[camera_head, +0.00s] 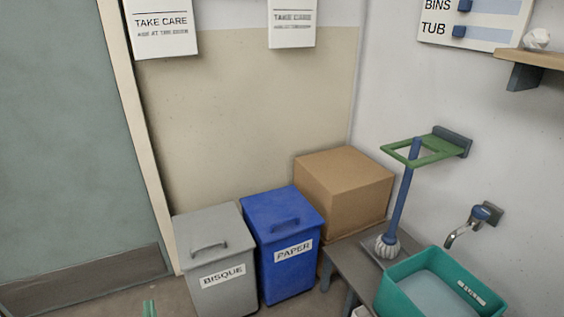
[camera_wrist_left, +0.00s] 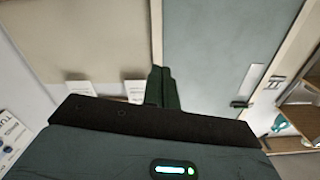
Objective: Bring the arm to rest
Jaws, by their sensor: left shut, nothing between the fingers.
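My left gripper (camera_head: 150,308) shows only as green fingertips at the bottom edge of the head view, left of the grey bin. In the left wrist view its two dark green fingers (camera_wrist_left: 162,88) are together, with nothing between them. The fingers appear in front of the wall and the grey-green door (camera_wrist_left: 215,55). Nothing touches them there. The rest of my left arm is out of the head view. My right gripper is in neither view.
A grey BISQUE bin (camera_head: 218,255) and a blue PAPER bin (camera_head: 287,262) stand side by side, lids closed. A cardboard box (camera_head: 345,190) is behind them. A teal tub (camera_head: 400,285), a brush (camera_head: 402,200), a green holder (camera_head: 440,150) and a tap (camera_head: 468,225) are on the right.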

